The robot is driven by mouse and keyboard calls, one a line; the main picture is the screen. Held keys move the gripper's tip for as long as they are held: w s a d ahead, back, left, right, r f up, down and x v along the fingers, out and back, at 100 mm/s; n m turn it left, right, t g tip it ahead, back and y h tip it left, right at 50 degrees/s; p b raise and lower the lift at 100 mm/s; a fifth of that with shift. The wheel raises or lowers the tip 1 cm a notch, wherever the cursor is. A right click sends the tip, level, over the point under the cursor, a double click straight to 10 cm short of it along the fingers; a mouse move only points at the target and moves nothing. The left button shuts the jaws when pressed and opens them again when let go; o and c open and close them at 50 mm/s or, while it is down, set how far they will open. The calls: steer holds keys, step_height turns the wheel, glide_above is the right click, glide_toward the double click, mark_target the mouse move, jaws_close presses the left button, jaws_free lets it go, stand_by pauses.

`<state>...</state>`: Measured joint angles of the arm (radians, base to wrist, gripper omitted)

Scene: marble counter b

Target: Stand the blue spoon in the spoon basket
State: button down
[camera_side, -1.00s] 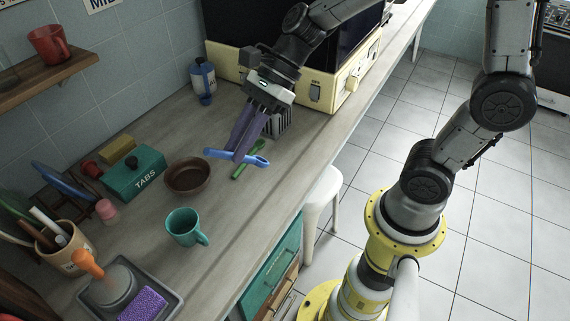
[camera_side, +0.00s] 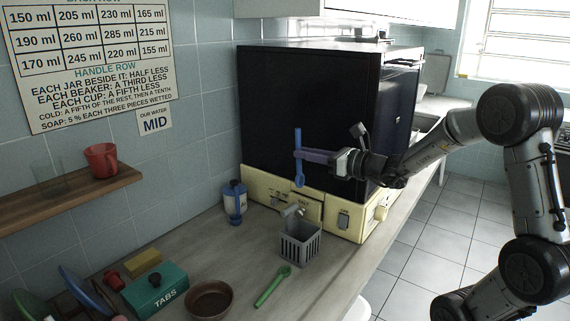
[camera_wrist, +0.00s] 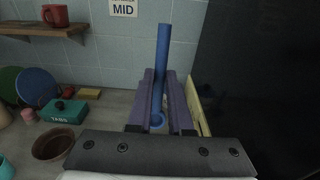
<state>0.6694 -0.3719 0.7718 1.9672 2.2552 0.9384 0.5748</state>
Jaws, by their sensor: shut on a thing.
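My gripper (camera_side: 303,154) is shut on the blue spoon (camera_side: 298,139) and holds it upright in the air, above the grey spoon basket (camera_side: 300,245). In the side view the spoon's long handle points up and its rounded end hangs below the fingers. The spoon also shows in the wrist view (camera_wrist: 163,60), between the two purple fingers (camera_wrist: 160,95). The basket is not visible in the wrist view.
A green spoon (camera_side: 272,287) lies on the counter in front of the basket. A large dark cabinet with a cream base (camera_side: 343,222) stands close behind. A brown bowl (camera_side: 208,300) and green TABS box (camera_side: 155,288) are nearer.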

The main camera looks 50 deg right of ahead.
steer(key=shift+d+t, duration=0.25)
steer(key=shift+t, duration=0.15)
step_height(320, 180, down, 16)
steer(key=shift+f, duration=0.15)
stand_by(1.5)
steer(key=c, duration=0.8)
jaws_free()
steer(key=shift+o, duration=0.2)
steer(key=s, duration=1.2)
